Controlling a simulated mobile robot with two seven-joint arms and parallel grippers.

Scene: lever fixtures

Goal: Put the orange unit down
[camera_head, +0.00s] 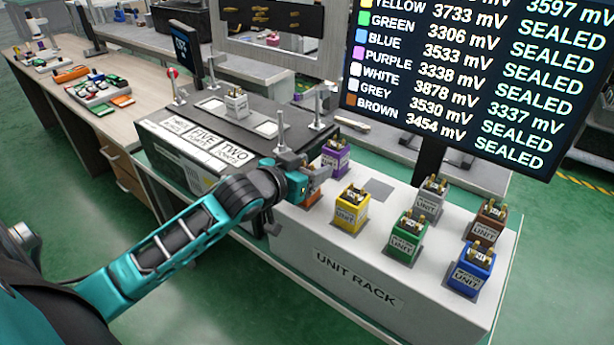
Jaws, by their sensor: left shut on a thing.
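My left gripper (306,174) is shut on the orange unit (313,197) at the left end of the white unit rack (300,226). The gripper hides most of the orange unit, leaving a strip of its orange side and part of its label in view. The unit is at the rack's top surface, left of the yellow unit (349,212) and in front of the purple unit (335,158). I cannot tell whether its base touches the rack. My right gripper is out of view.
Green (405,240), blue (468,272), brown (488,221) and grey (430,199) units stand on the rack. A bare grey square (380,190) lies among them. A white unit (236,105) stands on the dark-topped tester (190,125). A large screen (470,75) rises behind the rack.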

